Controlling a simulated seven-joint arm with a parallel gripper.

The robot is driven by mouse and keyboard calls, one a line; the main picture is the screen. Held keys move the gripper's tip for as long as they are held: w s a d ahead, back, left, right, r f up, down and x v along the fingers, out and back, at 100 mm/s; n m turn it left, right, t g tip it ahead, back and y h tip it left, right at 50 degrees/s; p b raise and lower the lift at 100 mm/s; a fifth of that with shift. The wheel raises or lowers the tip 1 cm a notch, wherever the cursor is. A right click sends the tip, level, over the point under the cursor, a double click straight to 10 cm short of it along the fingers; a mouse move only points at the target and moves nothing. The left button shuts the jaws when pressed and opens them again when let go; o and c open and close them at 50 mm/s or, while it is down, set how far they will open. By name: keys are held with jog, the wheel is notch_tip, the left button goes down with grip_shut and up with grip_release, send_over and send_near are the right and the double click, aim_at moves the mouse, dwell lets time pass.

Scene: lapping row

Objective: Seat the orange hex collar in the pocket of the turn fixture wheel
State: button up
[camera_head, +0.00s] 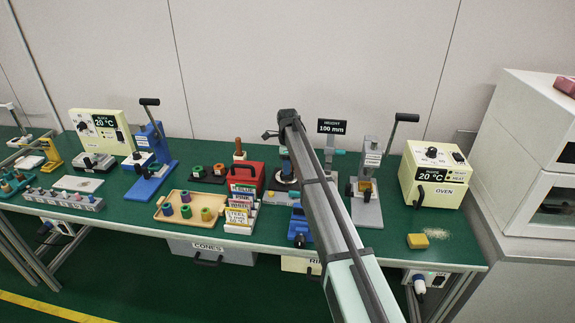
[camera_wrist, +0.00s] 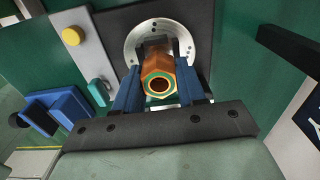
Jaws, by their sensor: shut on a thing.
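In the wrist view my gripper (camera_wrist: 158,70) has its two blue fingers shut on the sides of the orange hex collar (camera_wrist: 149,91). The collar's near end faces the camera, with a green ring around a dark bore. The silver turn fixture wheel (camera_wrist: 133,42), a round disc with small holes, lies just beyond on a dark plate (camera_wrist: 196,20). The collar overlaps the wheel's middle, so the pocket is hidden. I cannot tell whether the collar touches the wheel. In the head view my arm covers much of the fixture, and the collar does not show clearly.
Beside the wheel are a yellow knob (camera_wrist: 72,36), a teal lever (camera_wrist: 97,92) and a blue part (camera_wrist: 62,108). In the head view a red box (camera_head: 246,176) and tray (camera_head: 165,219) stand left, a grey press (camera_head: 367,208) and oven (camera_head: 435,190) right. Bench is clear near the yellow block (camera_head: 418,241).

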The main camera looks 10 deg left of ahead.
jog(key=shift+f, duration=0.6)
jog(key=o, duration=1.1)
jog(key=shift+o, duration=0.2)
notch_tip(320, 180, up, 14)
jog(key=shift+f, duration=0.1)
